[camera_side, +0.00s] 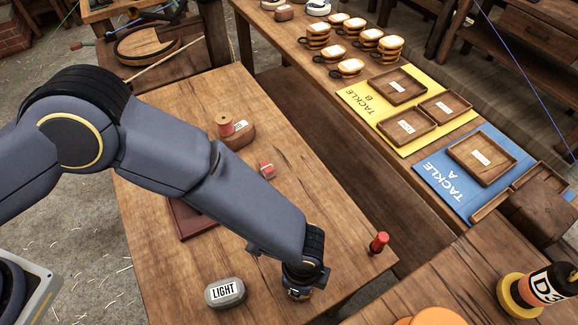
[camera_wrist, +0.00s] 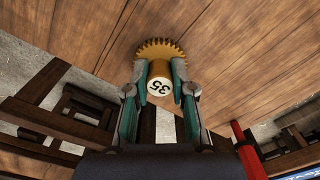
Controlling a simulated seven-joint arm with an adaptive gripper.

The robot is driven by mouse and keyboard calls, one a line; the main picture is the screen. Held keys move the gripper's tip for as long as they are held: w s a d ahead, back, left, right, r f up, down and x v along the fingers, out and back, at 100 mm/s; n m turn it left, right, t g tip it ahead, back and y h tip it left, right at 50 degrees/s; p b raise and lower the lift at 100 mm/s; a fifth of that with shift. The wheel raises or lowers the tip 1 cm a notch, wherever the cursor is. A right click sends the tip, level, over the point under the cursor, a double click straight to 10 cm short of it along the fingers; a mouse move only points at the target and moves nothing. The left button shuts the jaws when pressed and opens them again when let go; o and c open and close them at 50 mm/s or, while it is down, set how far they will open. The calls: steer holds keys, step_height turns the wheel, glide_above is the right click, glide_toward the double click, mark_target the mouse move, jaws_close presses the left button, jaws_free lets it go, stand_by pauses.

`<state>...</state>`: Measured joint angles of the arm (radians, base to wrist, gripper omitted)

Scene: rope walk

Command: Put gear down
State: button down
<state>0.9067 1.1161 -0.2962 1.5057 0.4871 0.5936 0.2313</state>
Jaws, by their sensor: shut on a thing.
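The gear is a golden toothed wheel (camera_wrist: 161,50) with a pale hub marked 35, seen in the wrist view between my fingers. My gripper (camera_wrist: 159,85) is shut on the gear, with a teal-padded finger on each side of the hub. In the side view my gripper (camera_side: 299,292) points down near the front edge of the wooden table (camera_side: 270,120). There my wrist hides most of the gear. I cannot tell whether the gear touches the tabletop.
A grey stone marked LIGHT (camera_side: 225,292) lies left of my gripper, and a red cylinder (camera_side: 378,243) stands to its right. A spool on a wooden block (camera_side: 238,135) and a small red item (camera_side: 266,170) lie farther back. Trays sit on yellow (camera_side: 408,150) and blue (camera_side: 440,195) mats.

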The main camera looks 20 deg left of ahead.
steer(key=shift+f, duration=0.1)
steer(key=c, duration=1)
jaws_free()
